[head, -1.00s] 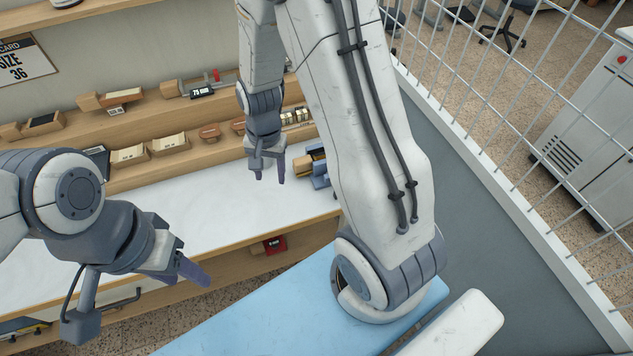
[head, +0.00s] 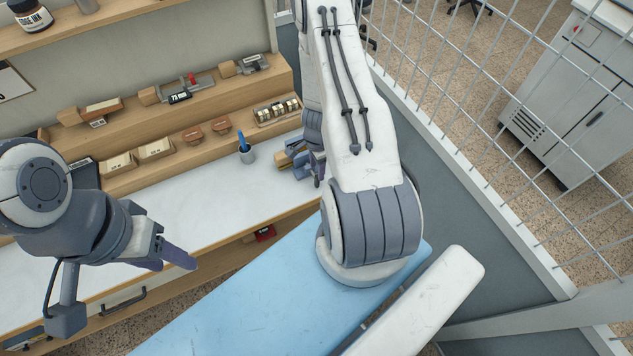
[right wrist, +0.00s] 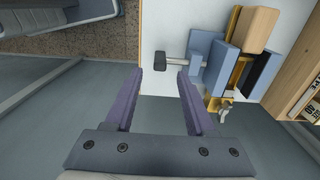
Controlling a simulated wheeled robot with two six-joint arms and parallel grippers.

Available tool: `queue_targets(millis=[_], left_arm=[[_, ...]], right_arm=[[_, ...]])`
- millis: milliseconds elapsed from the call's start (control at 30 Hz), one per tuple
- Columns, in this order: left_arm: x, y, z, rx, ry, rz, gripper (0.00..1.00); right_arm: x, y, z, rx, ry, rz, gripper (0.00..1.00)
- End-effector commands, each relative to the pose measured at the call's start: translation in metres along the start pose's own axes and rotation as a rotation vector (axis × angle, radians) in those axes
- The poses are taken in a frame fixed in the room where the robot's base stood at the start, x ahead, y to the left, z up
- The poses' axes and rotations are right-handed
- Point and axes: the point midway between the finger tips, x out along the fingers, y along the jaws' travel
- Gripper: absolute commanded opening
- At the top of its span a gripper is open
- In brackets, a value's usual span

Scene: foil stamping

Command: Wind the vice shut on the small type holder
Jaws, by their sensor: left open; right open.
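The blue-grey vice (right wrist: 217,66) stands on the white bench top, at the right of the right wrist view; in the head view it is partly hidden behind my right arm. Its dark crank handle (right wrist: 182,62) sticks out to the left on a short rod. The small type holder, with a wooden grip (right wrist: 257,29) and brass parts, sits at the vice jaws; whether they touch it I cannot tell. My right gripper (right wrist: 160,74) is open and empty, its fingertips just short of the handle. My left gripper (head: 178,258) is open and empty, away from the vice.
Stepped wooden shelves (head: 160,140) behind hold type holders and trays. A wire fence (head: 480,130) runs along the right. The white bench top (head: 190,205) is clear in the middle.

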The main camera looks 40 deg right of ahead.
Motion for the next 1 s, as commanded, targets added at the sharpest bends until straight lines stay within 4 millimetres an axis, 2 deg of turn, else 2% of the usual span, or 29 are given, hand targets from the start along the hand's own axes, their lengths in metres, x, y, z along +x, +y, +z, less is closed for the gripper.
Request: queue_targets(millis=[33,400,567,867,967,1000], left_arm=[[0.014,-0.001,0.001,0.0,0.0,0.0,0.5],[0.066,-0.005,0.004,0.004,0.0,0.0,0.5],[0.075,-0.005,0.004,0.003,0.0,0.0,0.5],[0.075,-0.005,0.004,0.003,0.0,0.0,0.5],[0.075,-0.005,0.004,0.003,0.0,0.0,0.5],[0.075,-0.005,0.004,0.003,0.0,0.0,0.5]], right_arm=[[0.014,0.0,0.0,0.0,0.0,0.0,0.55],[0.066,0.0,0.001,-0.001,0.0,0.0,0.55],[0.075,0.0,0.001,-0.001,0.0,0.0,0.55],[0.075,0.0,0.0,-0.001,0.0,0.0,0.55],[0.075,0.0,0.0,-0.001,0.0,0.0,0.21],[0.075,0.0,0.0,-0.001,0.0,0.0,0.05]])
